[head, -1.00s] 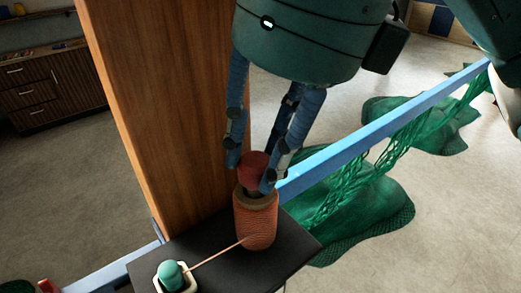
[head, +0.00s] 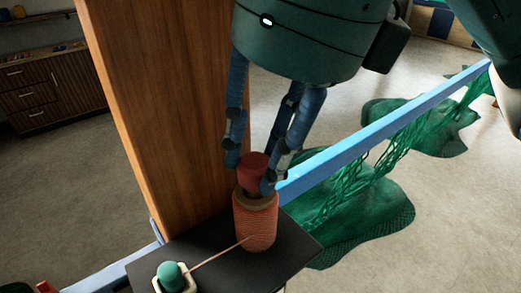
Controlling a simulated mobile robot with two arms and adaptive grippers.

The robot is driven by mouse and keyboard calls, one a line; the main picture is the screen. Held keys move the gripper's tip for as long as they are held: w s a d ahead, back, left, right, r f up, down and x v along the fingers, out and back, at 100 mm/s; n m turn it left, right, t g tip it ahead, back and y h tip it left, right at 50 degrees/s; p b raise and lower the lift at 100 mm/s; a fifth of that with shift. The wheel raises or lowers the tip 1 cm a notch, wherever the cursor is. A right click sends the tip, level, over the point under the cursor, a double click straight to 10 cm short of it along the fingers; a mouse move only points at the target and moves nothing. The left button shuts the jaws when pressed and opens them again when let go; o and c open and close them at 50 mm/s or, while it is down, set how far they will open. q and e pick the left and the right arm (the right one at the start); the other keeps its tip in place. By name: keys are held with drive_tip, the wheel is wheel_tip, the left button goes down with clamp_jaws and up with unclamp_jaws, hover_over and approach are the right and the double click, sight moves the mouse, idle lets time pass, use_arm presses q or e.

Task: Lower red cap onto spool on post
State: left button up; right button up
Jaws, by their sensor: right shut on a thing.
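The red cap (head: 253,171) is at the top of the orange twine spool (head: 255,222), between the fingers of my right gripper (head: 255,172). That gripper comes down from above and is shut on the cap. The spool stands upright on a black board (head: 215,246), with a tan rim showing just under the cap. Whether the cap touches the spool cannot be told from here. The post is hidden inside the spool and under the cap. My left gripper is not in view.
A twine line runs from the spool to a green knob (head: 171,275) at the board's front left. A tall wooden panel (head: 150,110) stands close behind on the left. A blue rail (head: 385,128) with green nets (head: 370,215) runs off to the right.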

drive_tip(key=shift+f, duration=0.2)
drive_tip(key=shift+f+b, duration=0.5)
drive_tip(key=shift+b, duration=0.2)
drive_tip(key=o, duration=1.1)
drive_tip(key=v, duration=1.2)
